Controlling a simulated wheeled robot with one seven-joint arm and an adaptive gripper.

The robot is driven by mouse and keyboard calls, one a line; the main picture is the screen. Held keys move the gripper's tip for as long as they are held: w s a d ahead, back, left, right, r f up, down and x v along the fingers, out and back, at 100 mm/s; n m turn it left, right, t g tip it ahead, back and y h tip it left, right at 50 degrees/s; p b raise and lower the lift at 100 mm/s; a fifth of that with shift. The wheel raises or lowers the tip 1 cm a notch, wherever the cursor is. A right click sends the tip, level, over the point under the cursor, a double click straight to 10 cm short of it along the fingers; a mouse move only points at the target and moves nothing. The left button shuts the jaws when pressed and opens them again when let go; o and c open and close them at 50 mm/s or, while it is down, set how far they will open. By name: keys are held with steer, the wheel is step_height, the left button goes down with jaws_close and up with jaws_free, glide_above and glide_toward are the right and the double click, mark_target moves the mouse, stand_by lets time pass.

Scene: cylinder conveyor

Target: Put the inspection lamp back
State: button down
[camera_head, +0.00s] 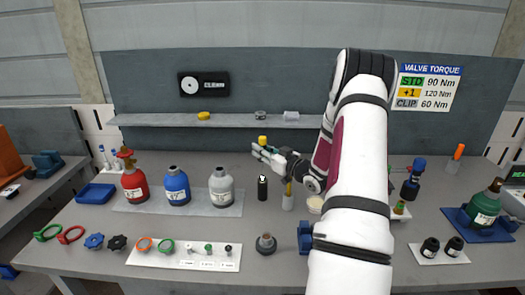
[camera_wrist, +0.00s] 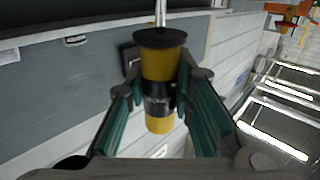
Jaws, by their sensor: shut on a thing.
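The inspection lamp, a yellow cylinder with a black band and black end cap (camera_wrist: 160,60), is between the fingers of my gripper (camera_wrist: 160,100) in the wrist view. A thin metal rod shows beyond the black cap. In the head view my gripper (camera_head: 262,151) is shut on the lamp, whose yellow end (camera_head: 262,139) shows above the fingers. They are in the air over the workbench, below the shelf. The rest of the lamp is hidden by the fingers. I cannot tell which place is the lamp's own.
A black bottle (camera_head: 262,188) stands below my gripper. Red (camera_head: 134,185), blue (camera_head: 177,187) and grey (camera_head: 222,187) cylinders stand on a mat at left. The wall shelf (camera_head: 160,120) holds small items. A white parts tray (camera_head: 140,256) lies in front. Some bench front is clear.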

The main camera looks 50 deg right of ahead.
mark_target(265, 143)
steer(key=shift+f, duration=1.4)
steer(key=c, duration=1.3)
jaws_free()
steer(key=shift+s+r+p, duration=0.1)
steer(key=shift+r+p, duration=1.55)
steer(key=shift+r, duration=1.35)
